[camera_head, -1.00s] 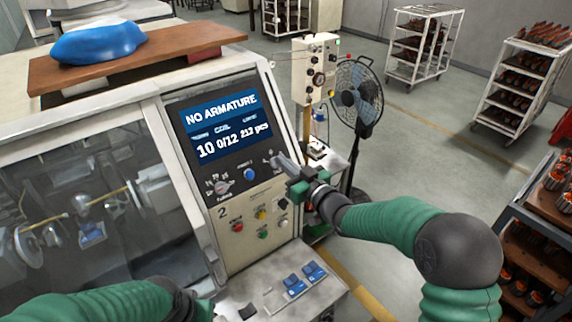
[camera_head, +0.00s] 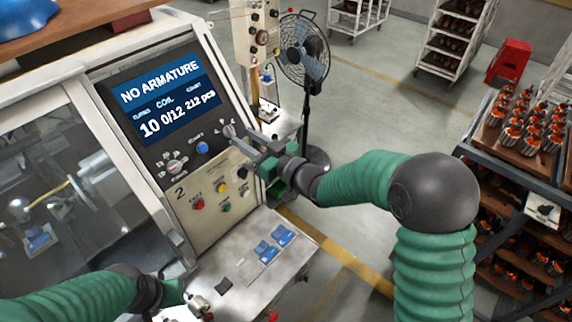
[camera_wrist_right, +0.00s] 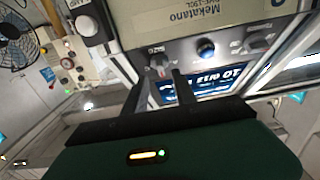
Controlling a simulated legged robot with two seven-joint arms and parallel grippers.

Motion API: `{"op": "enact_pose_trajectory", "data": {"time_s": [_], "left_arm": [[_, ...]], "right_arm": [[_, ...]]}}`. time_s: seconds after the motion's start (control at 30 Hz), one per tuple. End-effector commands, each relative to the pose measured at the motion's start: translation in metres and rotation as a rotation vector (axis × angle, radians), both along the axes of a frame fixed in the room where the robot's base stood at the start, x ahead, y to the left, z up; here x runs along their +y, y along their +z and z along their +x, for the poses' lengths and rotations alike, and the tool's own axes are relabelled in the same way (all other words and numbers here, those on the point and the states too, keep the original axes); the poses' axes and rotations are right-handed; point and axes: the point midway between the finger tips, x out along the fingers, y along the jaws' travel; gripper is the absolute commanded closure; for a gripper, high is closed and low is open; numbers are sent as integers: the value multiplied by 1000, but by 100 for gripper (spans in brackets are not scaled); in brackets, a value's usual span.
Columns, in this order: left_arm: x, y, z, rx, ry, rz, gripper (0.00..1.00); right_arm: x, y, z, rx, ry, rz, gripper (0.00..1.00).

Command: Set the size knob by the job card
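The machine panel has a grey knob (camera_head: 229,130) at its right end, and in the right wrist view this knob (camera_wrist_right: 160,69) sits under a small label that seems to read SIZE. My right gripper (camera_head: 236,136) is at this knob. In the right wrist view its two fingers (camera_wrist_right: 160,78) are apart, with the knob between or just beyond their tips; contact cannot be told. The screen (camera_head: 165,95) reads NO ARMATURE, 10, 0/12, 212 pcs. My left gripper (camera_head: 180,297) is low at the left, its fingers unclear. I cannot make out a job card.
A blue button (camera_head: 202,147) and a turns knob (camera_head: 175,166) are left of the grey knob. Coloured buttons (camera_head: 223,188) lie below. A ledge (camera_head: 240,265) holds blue pieces. A fan (camera_head: 303,50) stands behind, and a rack with armatures (camera_head: 520,140) stands right.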

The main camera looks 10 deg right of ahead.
Motion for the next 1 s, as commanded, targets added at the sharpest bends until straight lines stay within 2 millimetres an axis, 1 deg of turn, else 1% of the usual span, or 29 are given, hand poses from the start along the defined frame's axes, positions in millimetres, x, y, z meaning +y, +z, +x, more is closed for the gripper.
{"op": "enact_pose_trajectory", "data": {"time_s": [0.1,0.43,1.0], "left_arm": [[0,-1,0,0,-1,0,100],[0,-2,0,0,0,0,100],[0,-2,0,0,0,0,100]], "right_arm": [[-5,2,-9,-3,0,-3,67],[-19,2,-30,-4,0,-2,67],[-48,3,-69,-5,-1,-1,67]]}}
